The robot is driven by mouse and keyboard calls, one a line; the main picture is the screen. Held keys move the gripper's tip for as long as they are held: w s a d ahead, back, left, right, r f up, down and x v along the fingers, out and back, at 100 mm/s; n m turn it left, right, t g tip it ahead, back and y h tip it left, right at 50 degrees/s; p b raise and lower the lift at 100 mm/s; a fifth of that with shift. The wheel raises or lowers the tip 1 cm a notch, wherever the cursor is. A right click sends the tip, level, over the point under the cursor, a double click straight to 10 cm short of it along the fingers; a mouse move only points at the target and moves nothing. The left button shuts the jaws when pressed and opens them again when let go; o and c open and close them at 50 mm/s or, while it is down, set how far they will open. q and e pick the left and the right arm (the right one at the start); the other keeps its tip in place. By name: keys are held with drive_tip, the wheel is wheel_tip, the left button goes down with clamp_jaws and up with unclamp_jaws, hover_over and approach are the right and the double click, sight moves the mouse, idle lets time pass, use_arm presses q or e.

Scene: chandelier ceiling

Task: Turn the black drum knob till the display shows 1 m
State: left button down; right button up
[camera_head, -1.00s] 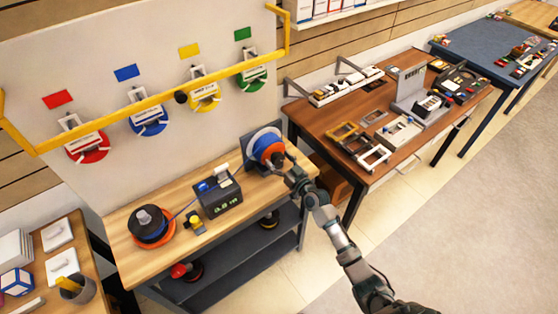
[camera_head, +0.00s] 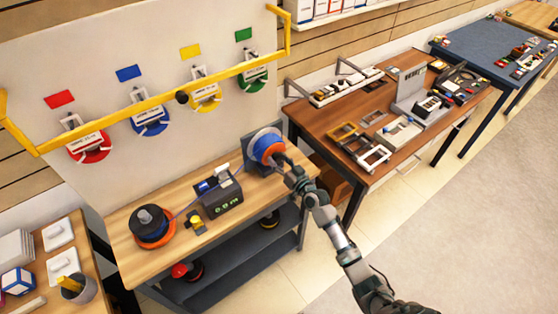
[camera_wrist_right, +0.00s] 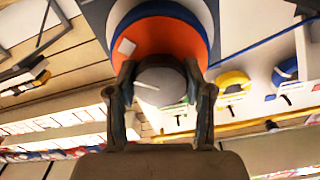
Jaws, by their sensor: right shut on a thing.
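The drum (camera_head: 263,142), with a white rim, blue ring and orange face, stands upright on the wooden bench's right end. My right gripper (camera_head: 283,162) is shut on its knob, which is mostly hidden in the head view. In the right wrist view the round, dark greyish knob (camera_wrist_right: 160,84) sits between both fingers, in front of the orange face (camera_wrist_right: 165,38). The dark display box (camera_head: 220,198) left of the drum shows small green digits that look like 0.9 m, though they are hard to read. My left gripper is not in view.
A brown table (camera_head: 330,118) with several devices stands to the right.

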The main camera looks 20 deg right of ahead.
drive_tip(key=m, duration=0.5)
drive_tip(key=shift+m+p, duration=0.3)
drive_tip(key=shift+p, duration=0.05)
drive_tip(key=shift+m, duration=0.8)
drive_tip(key=m, duration=0.2)
drive_tip(key=shift+m+p, duration=0.3)
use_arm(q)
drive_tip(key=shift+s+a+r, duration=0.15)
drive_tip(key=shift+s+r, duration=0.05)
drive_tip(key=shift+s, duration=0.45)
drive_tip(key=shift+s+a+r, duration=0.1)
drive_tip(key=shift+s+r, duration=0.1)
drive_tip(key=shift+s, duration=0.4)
use_arm(e)
drive_tip(key=shift+m, duration=0.3)
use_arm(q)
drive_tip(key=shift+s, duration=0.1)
use_arm(e)
drive_tip(key=o, duration=1.2)
drive_tip(key=shift+d, duration=0.1)
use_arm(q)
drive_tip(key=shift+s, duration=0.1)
